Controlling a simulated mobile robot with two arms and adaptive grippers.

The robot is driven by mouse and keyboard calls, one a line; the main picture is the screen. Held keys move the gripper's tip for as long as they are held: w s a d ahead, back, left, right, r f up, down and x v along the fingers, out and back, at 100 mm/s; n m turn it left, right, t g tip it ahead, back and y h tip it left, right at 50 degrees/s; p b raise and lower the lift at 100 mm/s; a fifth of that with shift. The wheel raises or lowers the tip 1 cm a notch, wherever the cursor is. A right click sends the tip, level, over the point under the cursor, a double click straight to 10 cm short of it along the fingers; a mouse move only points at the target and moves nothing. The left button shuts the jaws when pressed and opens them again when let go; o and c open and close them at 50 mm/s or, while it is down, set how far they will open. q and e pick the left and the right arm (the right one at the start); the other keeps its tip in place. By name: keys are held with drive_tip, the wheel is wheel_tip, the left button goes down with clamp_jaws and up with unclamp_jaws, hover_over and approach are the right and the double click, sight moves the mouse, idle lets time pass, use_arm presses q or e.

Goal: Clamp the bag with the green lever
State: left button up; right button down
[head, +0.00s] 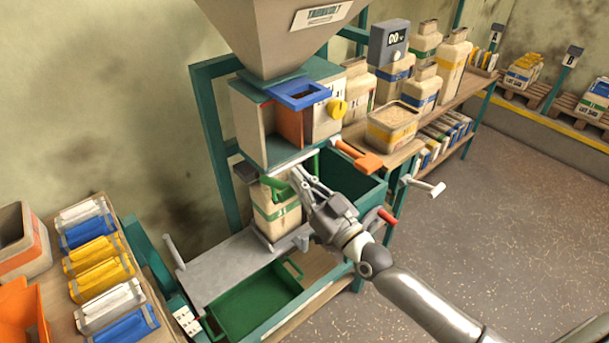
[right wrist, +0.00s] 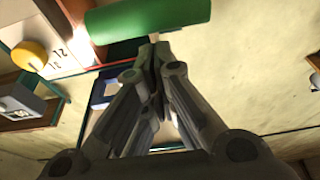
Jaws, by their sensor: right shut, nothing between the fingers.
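The beige bag (head: 272,222) with a green band stands upright under the spout of the filling machine. A green lever (head: 276,187) lies across the front of its top; I cannot tell whether it touches the bag. My right gripper (head: 298,172) is shut and empty, with its fingertips close to the right of the lever. In the right wrist view a green grip (right wrist: 150,20), likely the lever's, lies just beyond the closed fingertips (right wrist: 153,50). I cannot tell whether they touch. My left gripper is not in view.
A hopper (head: 280,35) sits above the machine box, which has a blue frame (head: 298,95) and a yellow knob (head: 337,108). An orange lever (head: 358,155) sticks out to the right. A grey shelf (head: 220,268) and green tray (head: 255,302) lie lower left.

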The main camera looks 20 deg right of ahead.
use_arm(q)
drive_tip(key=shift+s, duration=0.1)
use_arm(e)
drive_tip(key=shift+f, duration=0.45)
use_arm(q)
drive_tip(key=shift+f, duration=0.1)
